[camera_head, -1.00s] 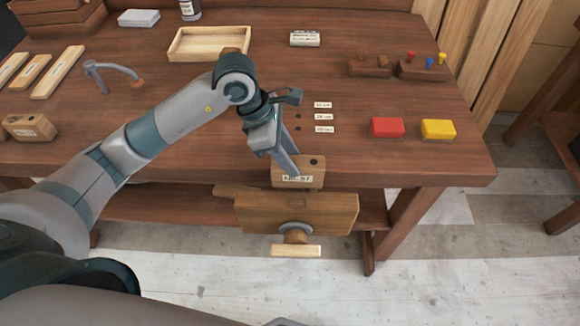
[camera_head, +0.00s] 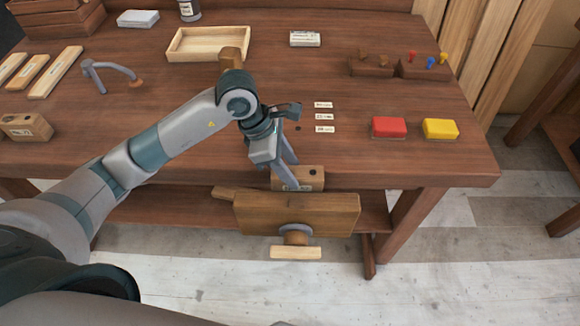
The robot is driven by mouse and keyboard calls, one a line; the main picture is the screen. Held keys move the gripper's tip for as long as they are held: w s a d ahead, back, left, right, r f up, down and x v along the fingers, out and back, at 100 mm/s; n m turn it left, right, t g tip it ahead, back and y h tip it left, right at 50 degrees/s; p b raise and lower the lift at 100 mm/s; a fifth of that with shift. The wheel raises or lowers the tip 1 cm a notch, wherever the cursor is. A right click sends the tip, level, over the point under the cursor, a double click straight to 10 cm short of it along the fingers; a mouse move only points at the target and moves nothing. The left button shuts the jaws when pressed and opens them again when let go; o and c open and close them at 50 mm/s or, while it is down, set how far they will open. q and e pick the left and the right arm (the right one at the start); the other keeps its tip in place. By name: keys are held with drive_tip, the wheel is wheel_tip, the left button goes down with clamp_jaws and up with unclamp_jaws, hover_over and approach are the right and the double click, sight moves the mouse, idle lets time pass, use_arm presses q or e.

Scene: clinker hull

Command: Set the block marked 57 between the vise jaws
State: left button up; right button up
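The label is partly covered and too small to read. My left gripper (camera_head: 285,176) reaches down over the block's left part, one finger in front of it and the other behind, and appears shut on it. The block's lower part is hidden behind the vise jaw. The vise handle (camera_head: 296,253) sticks out in front. My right gripper is not in view.
Another labelled wooden block (camera_head: 27,127) lies at the left. A clamp-like grey tool (camera_head: 110,72), a shallow wooden tray (camera_head: 208,44), a red block (camera_head: 389,127) and a yellow block (camera_head: 440,129) are on the table.

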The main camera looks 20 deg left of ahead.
use_arm(q)
drive_tip(key=shift+o, duration=0.8)
drive_tip(key=shift+r, duration=0.1)
